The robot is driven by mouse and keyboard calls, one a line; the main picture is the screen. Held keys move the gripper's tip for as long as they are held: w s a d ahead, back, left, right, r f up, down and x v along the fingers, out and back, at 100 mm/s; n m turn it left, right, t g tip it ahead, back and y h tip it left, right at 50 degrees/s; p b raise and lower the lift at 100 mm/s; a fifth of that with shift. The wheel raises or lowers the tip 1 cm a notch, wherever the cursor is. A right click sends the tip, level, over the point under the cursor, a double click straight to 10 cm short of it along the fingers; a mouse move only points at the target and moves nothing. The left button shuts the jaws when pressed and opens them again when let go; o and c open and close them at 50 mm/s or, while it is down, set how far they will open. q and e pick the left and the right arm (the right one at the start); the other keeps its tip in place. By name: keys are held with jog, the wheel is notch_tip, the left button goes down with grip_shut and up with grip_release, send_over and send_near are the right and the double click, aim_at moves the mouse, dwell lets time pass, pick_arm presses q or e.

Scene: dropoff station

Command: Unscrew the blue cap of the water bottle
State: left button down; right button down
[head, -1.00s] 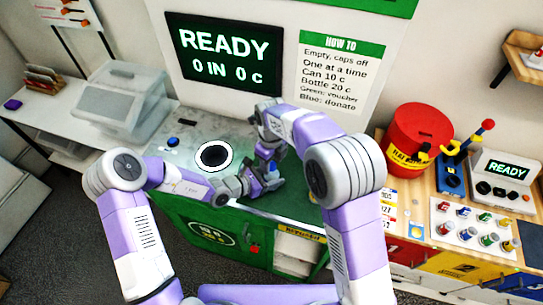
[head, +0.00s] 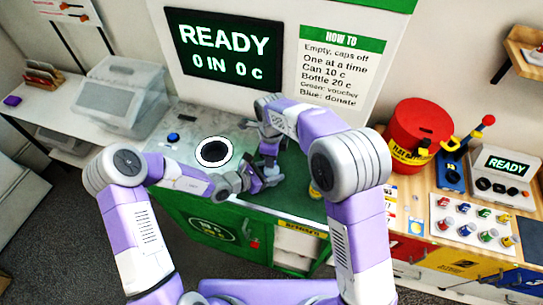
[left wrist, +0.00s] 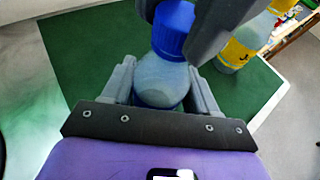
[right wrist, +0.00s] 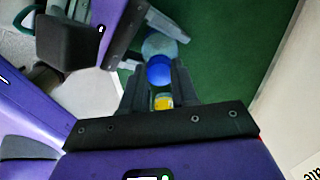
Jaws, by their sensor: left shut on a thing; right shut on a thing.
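The water bottle (left wrist: 158,82) is clear with a blue cap (left wrist: 174,27). My left gripper (left wrist: 162,84) is shut on the bottle's body. My right gripper (right wrist: 156,70) is shut on the blue cap, which also shows in the right wrist view (right wrist: 159,72). In the head view the left gripper (head: 256,182) and right gripper (head: 268,158) meet over the green mat (head: 290,195), and the bottle is mostly hidden by them. I cannot tell whether the cap is loose from the neck.
A second bottle with a yellow label (left wrist: 238,50) stands on the mat beside the held one. The round black hole (head: 214,152) with a white ring and a blue button (head: 173,138) are left of the grippers. A red bin (head: 418,132) stands at right.

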jog(key=n, duration=1.4)
jog(key=shift+n, duration=0.3)
jog(key=n, duration=2.2)
jog(key=shift+r+n, duration=0.1)
jog(key=shift+n, duration=0.2)
jog(key=n, duration=1.1)
jog(key=shift+r, duration=0.15)
jog(key=shift+r, duration=1)
